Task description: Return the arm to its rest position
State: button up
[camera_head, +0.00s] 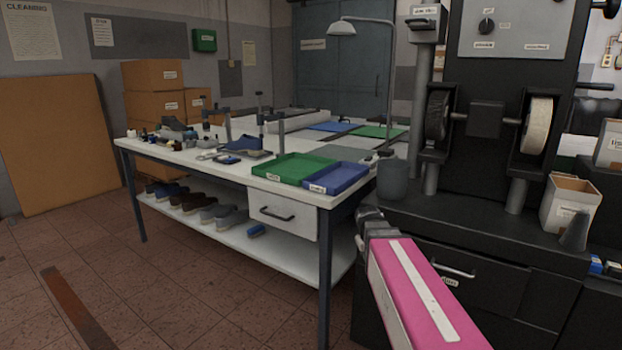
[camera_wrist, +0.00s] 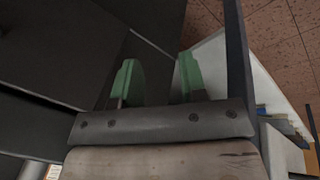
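My arm (camera_head: 415,295) shows in the head view as a pink link with a white stripe, reaching in from the bottom right in front of the black machine cabinet. Its far end is a dark joint; my gripper's fingers cannot be made out there. In the wrist view my gripper (camera_wrist: 160,80) has two green fingertips set apart with nothing between them. The fingers point toward dark panels, and no contact with them is visible.
A white workbench (camera_head: 225,175) with a green tray (camera_head: 293,168) and a blue tray (camera_head: 336,177) stands left of the arm. The black grinding machine (camera_head: 480,215) is close behind and right. A grey cup (camera_head: 392,180) stands on the machine's ledge. Floor at left is mostly clear.

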jog(key=s+a+f+m+g+y, duration=0.2)
jog(key=s+f, duration=0.9)
jog(key=s, duration=0.1)
jog(key=shift+s+a+f+m, duration=0.25)
jog(key=shift+a+m, duration=0.1)
jog(key=shift+m, duration=0.05)
jog(key=shift+d, duration=0.1)
